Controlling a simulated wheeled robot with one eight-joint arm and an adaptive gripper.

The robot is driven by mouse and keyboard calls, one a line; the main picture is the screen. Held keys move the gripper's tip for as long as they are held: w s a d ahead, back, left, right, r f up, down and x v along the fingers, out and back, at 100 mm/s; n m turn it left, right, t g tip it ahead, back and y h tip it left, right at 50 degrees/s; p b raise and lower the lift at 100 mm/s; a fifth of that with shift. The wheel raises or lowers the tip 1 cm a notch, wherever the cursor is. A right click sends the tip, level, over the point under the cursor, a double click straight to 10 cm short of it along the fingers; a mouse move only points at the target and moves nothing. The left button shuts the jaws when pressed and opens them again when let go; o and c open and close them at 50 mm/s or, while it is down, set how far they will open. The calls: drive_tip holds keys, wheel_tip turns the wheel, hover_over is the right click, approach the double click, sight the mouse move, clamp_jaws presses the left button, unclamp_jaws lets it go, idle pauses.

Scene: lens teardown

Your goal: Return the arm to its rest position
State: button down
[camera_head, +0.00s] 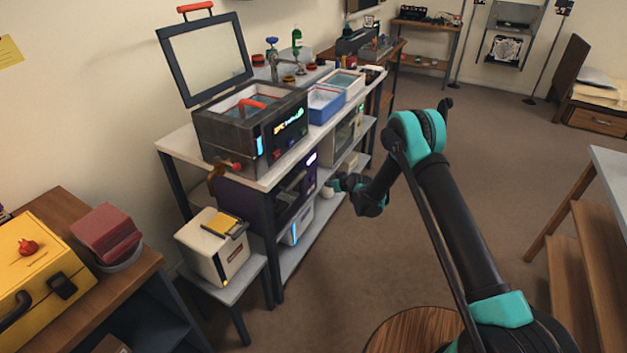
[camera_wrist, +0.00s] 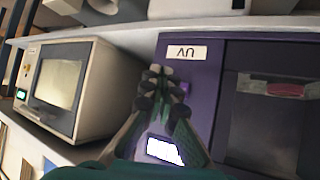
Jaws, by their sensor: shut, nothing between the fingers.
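My arm, black with teal joints, reaches up from the lower right in the head view and bends down to the left. My gripper (camera_head: 337,184) is at its far end, in front of the shelf unit. In the wrist view my gripper (camera_wrist: 160,82) has its fingers together, with nothing between them. Behind the fingers is the purple machine (camera_wrist: 188,82) with a "UV" label that appears upside down. I cannot tell whether the fingertips touch it.
A metal shelf unit (camera_head: 177,141) carries an open-lidded dark box (camera_head: 215,138) and a blue bin (camera_head: 325,105). A cream box (camera_head: 208,262) stands on a low stool. A yellow case (camera_head: 60,250) sits left. The brown floor (camera_head: 520,165) behind my arm is clear.

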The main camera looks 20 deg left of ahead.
drive_tip(key=shift+d, duration=0.45)
drive_tip(key=d+r+m+h, duration=0.2)
drive_tip(key=d+r, duration=1.2)
drive_tip(key=d, duration=0.2)
drive_tip(key=s+d+r+m+h, duration=0.1)
drive_tip(key=s+d+r, duration=0.2)
drive_tip(key=d+r, duration=0.3)
drive_tip(key=s+d+r+m+h, duration=0.1)
drive_tip(key=s+d+r+m, duration=0.2)
drive_tip(key=d, duration=0.5)
drive_tip(key=s+d+m+g+h, duration=0.1)
drive_tip(key=s+d+m+h, duration=0.1)
drive_tip(key=s+d, duration=1)
drive_tip(key=s+d+r+m+h, duration=0.1)
drive_tip(key=s+d+m+h, duration=0.1)
drive_tip(key=s+d, duration=1.1)
drive_tip(key=s+m, duration=0.1)
drive_tip(key=s, duration=0.7)
drive_tip(key=shift+r+g+h, duration=0.25)
drive_tip(key=shift+g+h, duration=0.15)
drive_tip(key=shift+d, duration=0.1)
